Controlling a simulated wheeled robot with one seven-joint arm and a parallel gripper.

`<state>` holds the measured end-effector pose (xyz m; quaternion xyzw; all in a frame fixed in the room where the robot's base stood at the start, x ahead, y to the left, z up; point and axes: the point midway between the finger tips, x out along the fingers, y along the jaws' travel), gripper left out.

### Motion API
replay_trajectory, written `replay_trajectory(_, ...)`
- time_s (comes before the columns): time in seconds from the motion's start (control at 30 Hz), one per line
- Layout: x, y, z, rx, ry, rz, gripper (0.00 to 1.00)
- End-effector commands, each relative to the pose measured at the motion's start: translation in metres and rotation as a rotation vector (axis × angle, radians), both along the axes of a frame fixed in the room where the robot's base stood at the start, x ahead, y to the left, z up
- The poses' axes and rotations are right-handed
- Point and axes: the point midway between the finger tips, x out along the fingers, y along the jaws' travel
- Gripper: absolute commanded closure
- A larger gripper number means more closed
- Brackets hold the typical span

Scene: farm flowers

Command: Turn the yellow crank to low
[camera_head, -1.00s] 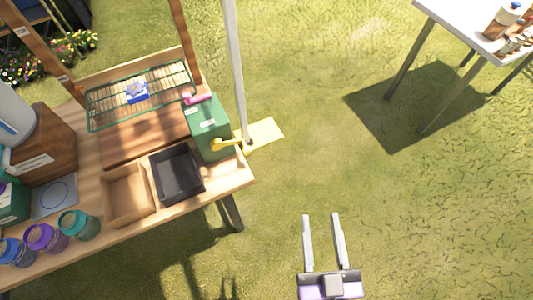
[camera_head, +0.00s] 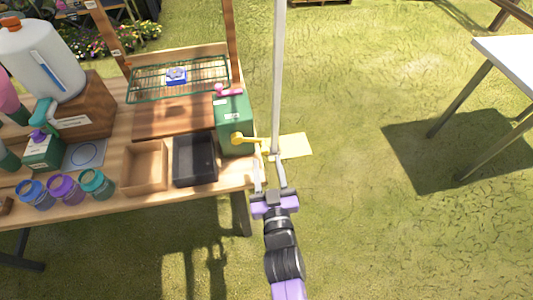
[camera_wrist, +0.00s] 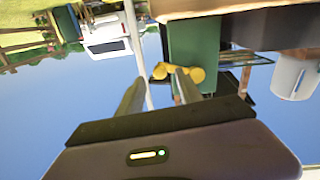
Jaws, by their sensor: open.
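The yellow crank (camera_head: 240,139) is on the side of a green box (camera_head: 233,118) at the right end of the wooden bench. Its arm points right, towards the grey pole. My gripper (camera_head: 270,176) is open and empty, in front of the crank and a little to its right in the head view. In the wrist view the picture is upside down; the crank (camera_wrist: 196,74) shows just beyond the fingers, partly hidden by one of them. I cannot see contact. The marking for low is not readable.
A grey pole (camera_head: 278,75) stands close beside the crank. A black tray (camera_head: 194,160) and a wooden tray (camera_head: 145,167) lie left of the green box. Several jars (camera_head: 97,183) stand further left. Open grass lies to the right, with a white table (camera_head: 510,58) beyond.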

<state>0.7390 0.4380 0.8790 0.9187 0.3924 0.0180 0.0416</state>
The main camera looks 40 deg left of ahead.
Motion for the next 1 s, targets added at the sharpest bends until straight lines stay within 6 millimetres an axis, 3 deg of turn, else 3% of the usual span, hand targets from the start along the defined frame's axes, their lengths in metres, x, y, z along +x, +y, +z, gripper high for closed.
replay_trajectory(0.3, 0.029, 0.031, -0.001, 0.001, -0.001, 0.001, 0.58)
replay_trajectory(0.67, 0.033, 0.035, 0.0, -0.001, 0.001, 0.0, 0.58)
replay_trajectory(0.7, 0.033, 0.035, 0.0, -0.001, 0.001, 0.0, 0.59)
replay_trajectory(0.9, 0.033, 0.035, 0.0, 0.0, 0.0, 0.0, 0.99)
replay_trajectory(1.0, 0.033, 0.035, 0.0, 0.0, 0.0, -0.001, 1.0)
